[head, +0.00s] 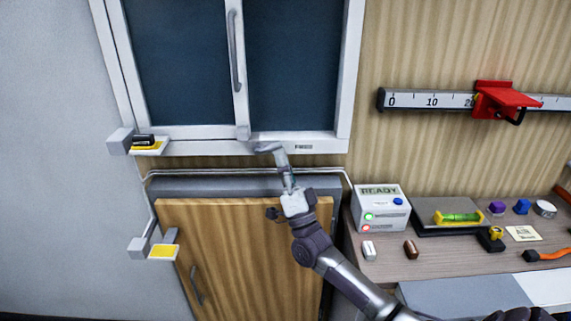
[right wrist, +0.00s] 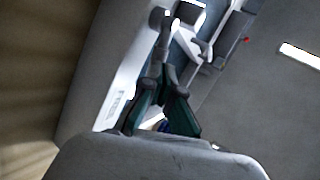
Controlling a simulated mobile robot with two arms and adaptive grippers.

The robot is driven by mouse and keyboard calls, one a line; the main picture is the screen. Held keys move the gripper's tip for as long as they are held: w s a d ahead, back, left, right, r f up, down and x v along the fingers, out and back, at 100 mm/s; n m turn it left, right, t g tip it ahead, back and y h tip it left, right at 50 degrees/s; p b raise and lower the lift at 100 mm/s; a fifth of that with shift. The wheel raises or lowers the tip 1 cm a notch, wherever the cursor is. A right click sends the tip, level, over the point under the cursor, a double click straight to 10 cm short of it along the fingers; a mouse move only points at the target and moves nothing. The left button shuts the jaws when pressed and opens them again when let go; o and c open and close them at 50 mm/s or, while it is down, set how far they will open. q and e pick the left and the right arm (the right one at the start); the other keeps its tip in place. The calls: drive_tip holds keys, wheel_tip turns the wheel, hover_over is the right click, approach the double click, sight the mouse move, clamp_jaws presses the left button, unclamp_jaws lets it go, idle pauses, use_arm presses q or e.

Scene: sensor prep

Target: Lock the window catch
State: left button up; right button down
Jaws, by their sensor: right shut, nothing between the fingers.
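The closed-looking window (head: 188,60) has a white frame and dark panes. A grey catch lever (head: 281,160) sits at the lower rail and points down and slightly right from its mount. My right gripper (head: 288,182) reaches up from below, its fingertips at or very near the lever's lower end. In the right wrist view its dark green fingers (right wrist: 166,76) come together at the tips with nothing between them. The grey lever (right wrist: 158,42) stands just beyond them. I cannot tell whether they touch. My left gripper is not in view.
Below is a wooden cabinet door (head: 250,250). Left are a bracket with a black block (head: 143,140) and a lower bracket (head: 163,251). A READY box (head: 380,208) with green and red lights stands on the cluttered counter (head: 400,270) at right. A ruler rail (head: 430,101) hangs above.

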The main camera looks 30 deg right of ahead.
sight(274, 143)
drive_tip(key=r+n+g+y+p, duration=0.1)
drive_tip(key=n+g+y+p, duration=0.2)
drive_tip(key=n+p, duration=0.1)
drive_tip(key=r+n+g+y+p, duration=0.2)
drive_tip(key=n+g+y+p, duration=0.1)
drive_tip(key=n+p, duration=0.1)
drive_tip(key=w+a+r+n+g+y+p, duration=0.1)
drive_tip(key=r+n+g+y+p, duration=0.1)
drive_tip(key=n+p, duration=0.3)
drive_tip(key=shift+n+g+y, duration=0.5)
drive_tip(key=shift+y, duration=0.3)
drive_tip(key=shift+w+a+n+g+p, duration=0.1)
drive_tip(key=shift+n+g+p, duration=0.2)
drive_tip(key=shift+g+p, duration=0.15)
drive_tip(key=shift+f+b, duration=0.35)
drive_tip(key=shift+f, duration=0.1)
